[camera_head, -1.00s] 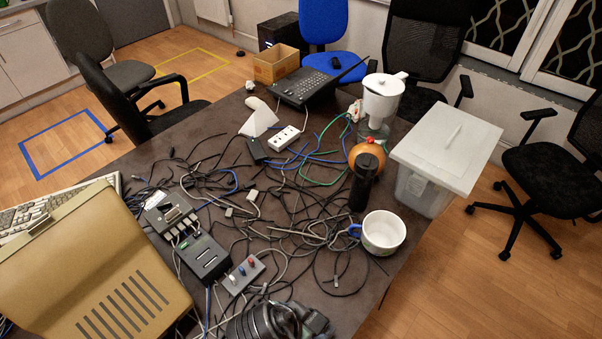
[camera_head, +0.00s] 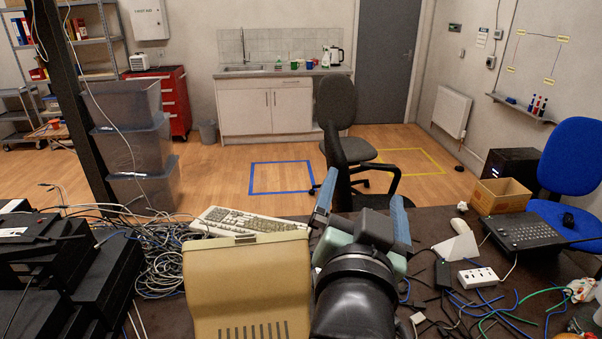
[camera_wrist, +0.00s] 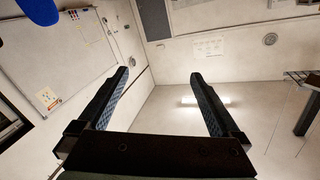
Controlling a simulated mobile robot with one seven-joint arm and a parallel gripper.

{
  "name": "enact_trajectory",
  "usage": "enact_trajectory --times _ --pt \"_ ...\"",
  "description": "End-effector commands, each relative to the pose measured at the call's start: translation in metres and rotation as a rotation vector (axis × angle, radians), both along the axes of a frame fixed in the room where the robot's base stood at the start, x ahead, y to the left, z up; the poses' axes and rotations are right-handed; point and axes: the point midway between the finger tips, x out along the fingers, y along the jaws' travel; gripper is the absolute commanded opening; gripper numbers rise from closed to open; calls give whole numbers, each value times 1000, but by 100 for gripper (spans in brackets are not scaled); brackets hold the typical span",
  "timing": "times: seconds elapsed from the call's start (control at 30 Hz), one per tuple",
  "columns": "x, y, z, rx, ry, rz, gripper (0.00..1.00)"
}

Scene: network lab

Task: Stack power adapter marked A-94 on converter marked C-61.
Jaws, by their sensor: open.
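I cannot make out the A-94 or C-61 markings. A small black box (camera_head: 443,275) lies on the dark desk beside a white socket strip (camera_head: 478,277); whether it is the adapter or the converter I cannot tell. My gripper (camera_head: 362,200) is raised over the desk, left of that box in the head view, its two blue-padded fingers apart with nothing between them. In the wrist view my gripper (camera_wrist: 160,76) is also open and empty, facing the walls and ceiling. My arm hides part of the cable-strewn desk.
A beige monitor (camera_head: 250,285) and a keyboard (camera_head: 240,220) stand left of my arm. Black equipment (camera_head: 75,275) and tangled cables (camera_head: 165,255) lie farther left. An office chair (camera_head: 350,165) stands beyond the desk.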

Motion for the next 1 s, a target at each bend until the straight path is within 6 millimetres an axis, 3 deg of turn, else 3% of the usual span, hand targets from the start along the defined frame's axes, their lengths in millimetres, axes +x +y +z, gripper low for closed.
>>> enact_trajectory --times 0.03,0.1,0.2,0.33,0.5,1.0 --pt "-7 18 53 -75 -134 45 100" --pt "-25 38 113 -173 -299 82 100" --pt "-60 62 181 -284 -506 104 100" --pt "-101 79 234 -374 -691 98 100" --pt "-123 85 255 -415 -779 85 100" --pt "-122 85 255 -416 -776 85 100"
